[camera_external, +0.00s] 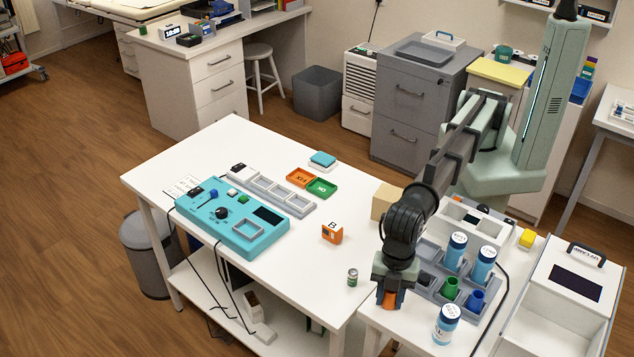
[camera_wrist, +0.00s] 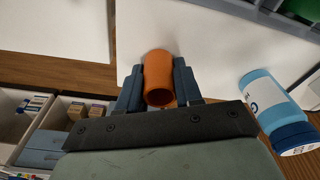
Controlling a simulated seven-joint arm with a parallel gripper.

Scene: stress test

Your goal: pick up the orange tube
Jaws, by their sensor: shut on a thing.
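The orange tube (camera_wrist: 158,75) is between the two fingers of my gripper (camera_wrist: 158,88) in the wrist view, with its open end facing the camera. My gripper is shut on it. In the external view my gripper (camera_external: 391,296) points down at the front left of the grey rack, and the orange tube (camera_external: 389,300) shows only in part between the fingers. I cannot tell from these views whether the tube touches the table.
A grey rack (camera_external: 424,289) beside my gripper holds blue-capped bottles, a green tube (camera_external: 450,287) and a blue tube (camera_external: 476,299). A blue-capped bottle (camera_external: 446,324) stands at front right; it also shows in the wrist view (camera_wrist: 262,92). A small can (camera_external: 352,277) stands left.

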